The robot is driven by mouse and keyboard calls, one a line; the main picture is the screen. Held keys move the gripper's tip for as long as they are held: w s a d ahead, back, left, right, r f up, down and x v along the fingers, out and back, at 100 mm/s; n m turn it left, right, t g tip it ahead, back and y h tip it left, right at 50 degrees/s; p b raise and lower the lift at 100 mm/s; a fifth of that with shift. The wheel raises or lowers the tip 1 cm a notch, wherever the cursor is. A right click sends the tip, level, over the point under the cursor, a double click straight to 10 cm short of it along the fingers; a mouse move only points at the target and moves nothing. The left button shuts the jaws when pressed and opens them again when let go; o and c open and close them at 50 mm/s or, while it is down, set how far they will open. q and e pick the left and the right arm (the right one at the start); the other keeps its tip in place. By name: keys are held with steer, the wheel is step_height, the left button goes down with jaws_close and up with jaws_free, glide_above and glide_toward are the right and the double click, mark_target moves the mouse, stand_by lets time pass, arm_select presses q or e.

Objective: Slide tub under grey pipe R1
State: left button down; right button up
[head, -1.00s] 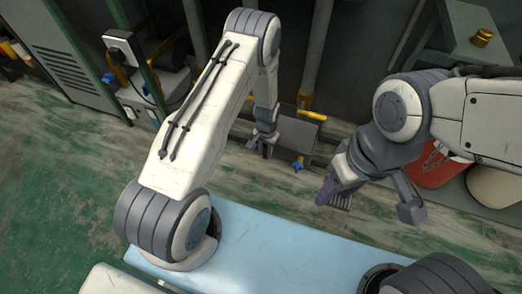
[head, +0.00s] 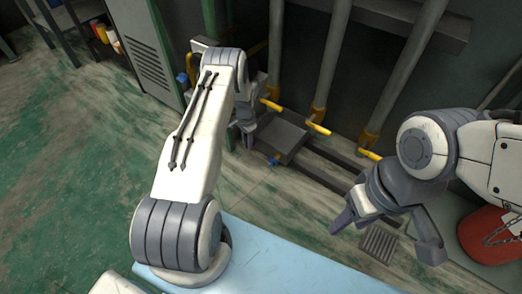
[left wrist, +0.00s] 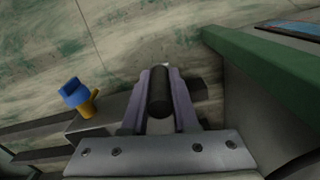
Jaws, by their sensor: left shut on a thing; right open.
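A dark grey, box-shaped tub (head: 283,137) sits on the floor by the wall pipes, with a small blue knob (head: 273,160) at its front. My left gripper (head: 245,130) is at the tub's left side, partly hidden by my arm. In the left wrist view my left gripper (left wrist: 158,95) is shut around a dark round bar, seemingly the tub's handle. A blue and yellow valve (left wrist: 80,95) shows beside it. Several grey pipes (head: 332,60) rise behind the tub; I cannot tell which is R1. My right gripper (head: 387,236) is open and empty.
Yellow levers (head: 318,128) stick out low on the pipes. A green-grey cabinet (head: 150,60) stands left of the tub. A floor grate (head: 380,242) lies near my right gripper, and a red bucket (head: 490,235) with a chain is at far right. The left floor is clear.

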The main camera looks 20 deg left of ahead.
arm_select(q)
steer(key=shift+w+a, duration=0.15)
steer(key=shift+a, duration=0.5)
steer(key=shift+w+a, duration=0.15)
steer(key=shift+a, duration=0.5)
steer(key=c, duration=0.7)
jaws_free()
steer(key=shift+r, duration=0.15)
step_height(320, 180, up, 7)
steer(key=p, duration=0.4)
steer(key=shift+r, duration=0.15)
steer(key=shift+c, duration=0.3)
